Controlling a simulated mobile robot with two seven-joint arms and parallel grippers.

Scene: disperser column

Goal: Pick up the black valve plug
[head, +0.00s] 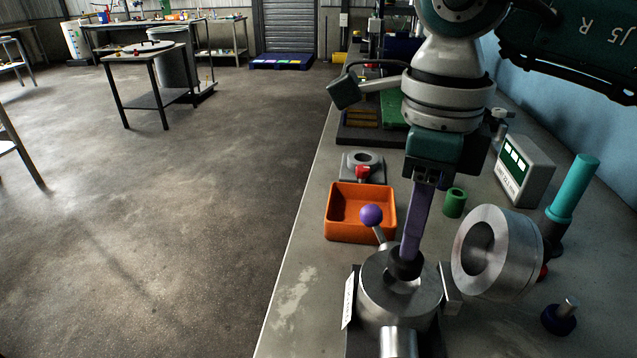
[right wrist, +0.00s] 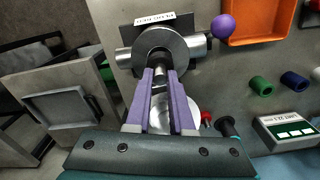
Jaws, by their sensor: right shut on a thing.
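The black valve plug (head: 404,267) is at the open top of the round metal valve body (head: 375,298). My right gripper (head: 409,248) comes down from above with purple fingers and is shut on the plug. In the right wrist view my right gripper (right wrist: 160,74) points at the round opening of the valve body (right wrist: 178,46). The fingers hide part of the plug, and I cannot tell how deep it sits in the bore. A lever with a purple ball (head: 371,215) stands beside the body. My left gripper is not in view.
An orange tray (head: 333,229) lies behind the valve body. A large metal ring (head: 515,252) stands close on the right, with a dark knob (head: 558,319) near it. A green cylinder (head: 454,203), a meter box (head: 524,168) and a teal-handled tool (head: 573,188) stand farther back.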

